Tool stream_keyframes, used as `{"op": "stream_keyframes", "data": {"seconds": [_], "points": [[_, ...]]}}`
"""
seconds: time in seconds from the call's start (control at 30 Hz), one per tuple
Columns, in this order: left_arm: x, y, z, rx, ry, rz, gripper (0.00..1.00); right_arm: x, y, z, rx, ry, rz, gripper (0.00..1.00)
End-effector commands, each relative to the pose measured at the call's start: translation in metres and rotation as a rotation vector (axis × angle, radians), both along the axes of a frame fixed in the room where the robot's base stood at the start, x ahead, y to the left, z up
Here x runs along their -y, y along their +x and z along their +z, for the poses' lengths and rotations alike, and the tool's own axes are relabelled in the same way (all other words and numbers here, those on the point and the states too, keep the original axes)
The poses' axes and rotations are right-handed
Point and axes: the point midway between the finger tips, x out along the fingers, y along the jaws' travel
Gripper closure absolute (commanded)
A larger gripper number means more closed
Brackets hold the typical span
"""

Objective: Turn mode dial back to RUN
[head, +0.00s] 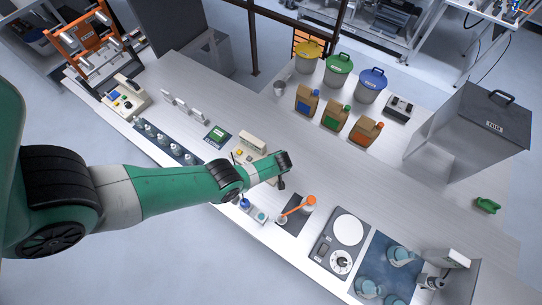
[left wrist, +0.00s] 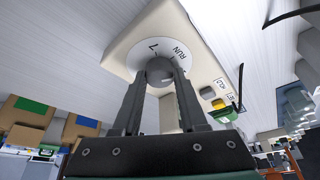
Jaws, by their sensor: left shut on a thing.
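The mode dial is a round grey knob (left wrist: 159,66) on a white disc (left wrist: 190,42) printed RUN, on the face of a beige box (left wrist: 125,50). RUN is to the right of the knob in the left wrist view. My left gripper (left wrist: 160,82) has its two dark fingers shut on the knob, one on each side. Which way the knob points is hidden by the fingers. In the head view the left gripper (head: 282,184) is at the beige device (head: 252,142), and the arm covers the dial. My right gripper is not in view.
The box carries a yellow button (left wrist: 218,104) and a grey button (left wrist: 207,93). Brown jugs (head: 337,116) stand behind.

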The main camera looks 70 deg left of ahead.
Motion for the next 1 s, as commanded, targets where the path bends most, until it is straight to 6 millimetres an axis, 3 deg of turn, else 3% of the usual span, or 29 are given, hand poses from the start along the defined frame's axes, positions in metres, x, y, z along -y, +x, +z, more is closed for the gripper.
{"op": "stream_keyframes", "data": {"seconds": [0.5,1.0], "points": [[0.0,0.002,-0.003,0.005,-0.002,0.361,1.0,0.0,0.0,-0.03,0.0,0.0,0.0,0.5],[0.0,0.0,-0.001,0.009,-0.002,0.433,1.0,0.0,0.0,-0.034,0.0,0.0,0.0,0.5]]}}
